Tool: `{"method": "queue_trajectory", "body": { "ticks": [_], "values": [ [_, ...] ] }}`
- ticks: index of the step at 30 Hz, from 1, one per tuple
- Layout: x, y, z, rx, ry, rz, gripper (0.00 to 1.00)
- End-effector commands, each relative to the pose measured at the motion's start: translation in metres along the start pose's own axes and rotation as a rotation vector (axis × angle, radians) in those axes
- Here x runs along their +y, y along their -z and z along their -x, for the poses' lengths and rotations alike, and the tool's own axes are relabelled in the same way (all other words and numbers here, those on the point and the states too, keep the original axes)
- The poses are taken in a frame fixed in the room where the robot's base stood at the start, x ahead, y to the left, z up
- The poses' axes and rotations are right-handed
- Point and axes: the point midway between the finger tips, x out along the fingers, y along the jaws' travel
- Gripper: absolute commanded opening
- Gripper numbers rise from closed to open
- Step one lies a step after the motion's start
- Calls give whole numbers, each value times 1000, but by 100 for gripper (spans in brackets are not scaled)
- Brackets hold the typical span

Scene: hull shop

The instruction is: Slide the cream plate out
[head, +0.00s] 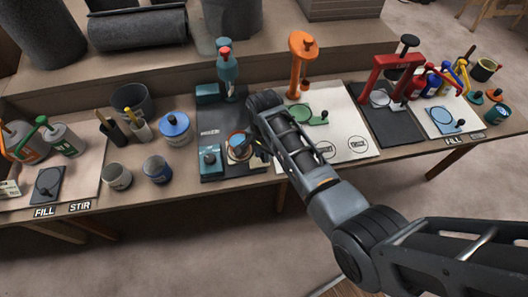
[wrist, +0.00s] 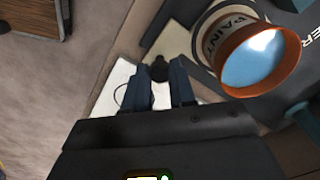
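The cream plate (wrist: 174,40) shows in the wrist view as a flat pale strip beside the paint can, partly under it as far as I can see. A black knob (wrist: 158,68) stands at its near end. My gripper (wrist: 160,72) has this knob between its fingertips, with no clear gap on either side. The paint can (wrist: 214,25) has an orange rim and blue inside. In the head view the can (head: 237,142) stands on the dark station, and my gripper (head: 260,150) is just right of it, mostly hidden by my arm.
A blue-grey dispenser (head: 228,75) stands behind the can on the dark mat (head: 210,125), with a small blue-grey block (head: 209,160) at front left. An orange press (head: 303,50) on a white board is to the right. The bench front edge is close.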

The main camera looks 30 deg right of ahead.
Motion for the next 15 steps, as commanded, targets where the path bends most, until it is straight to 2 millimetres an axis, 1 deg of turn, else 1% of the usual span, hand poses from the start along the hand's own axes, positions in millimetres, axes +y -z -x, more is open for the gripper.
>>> {"method": "queue_trajectory", "body": {
  "ticks": [1, 9, 15],
  "values": [
    [5, -4, -2, -10, -16, 4, 26],
    [4, -3, -2, -8, -12, 3, 50],
    [3, -2, -1, -6, -9, 2, 50]
  ]
}}
